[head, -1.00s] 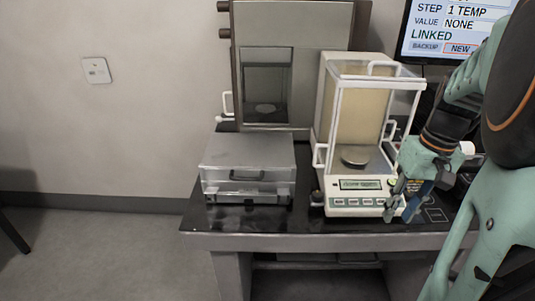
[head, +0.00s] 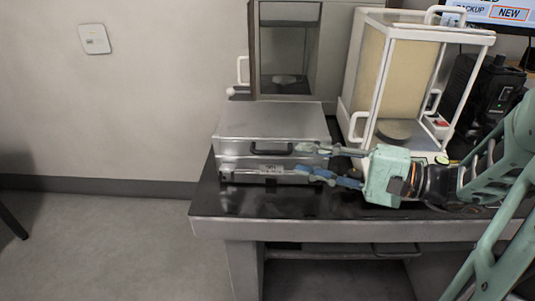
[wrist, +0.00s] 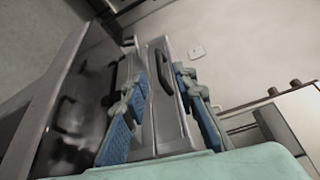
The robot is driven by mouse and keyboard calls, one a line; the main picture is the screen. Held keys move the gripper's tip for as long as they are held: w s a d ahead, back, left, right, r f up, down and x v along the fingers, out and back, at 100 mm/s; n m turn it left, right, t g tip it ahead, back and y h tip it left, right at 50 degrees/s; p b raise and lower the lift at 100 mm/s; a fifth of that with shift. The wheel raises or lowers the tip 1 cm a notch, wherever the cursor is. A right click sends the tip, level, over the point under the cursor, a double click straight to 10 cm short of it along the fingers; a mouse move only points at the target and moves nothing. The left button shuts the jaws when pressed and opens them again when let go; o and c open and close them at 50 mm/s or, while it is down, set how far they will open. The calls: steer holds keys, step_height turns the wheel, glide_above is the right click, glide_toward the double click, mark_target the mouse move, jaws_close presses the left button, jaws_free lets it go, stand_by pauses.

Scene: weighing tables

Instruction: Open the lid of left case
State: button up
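The left case (head: 270,125) is a silver metal box with a dark handle on its front, standing on the left of the black tabletop. Its lid is shut. My gripper (head: 301,158) points left at the front right of the case, its two fingers apart, one above the other. In the wrist view the case (wrist: 165,118) and its handle (wrist: 163,71) show between and beyond the open fingers (wrist: 160,80). Nothing is held. I cannot tell whether a fingertip touches the case.
The weighing balance (head: 375,75) with a white-framed glass box stands right of the case, behind my wrist. A grey cabinet (head: 288,50) stands behind the case. The black tabletop (head: 222,200) is clear at its front left edge. A monitor (head: 490,12) is at the upper right.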

mark_target(273, 154)
steer(key=b+x, duration=0.1)
steer(key=x, duration=0.8)
steer(key=shift+a+f, duration=0.1)
steer(key=shift+c, duration=0.3)
jaws_close()
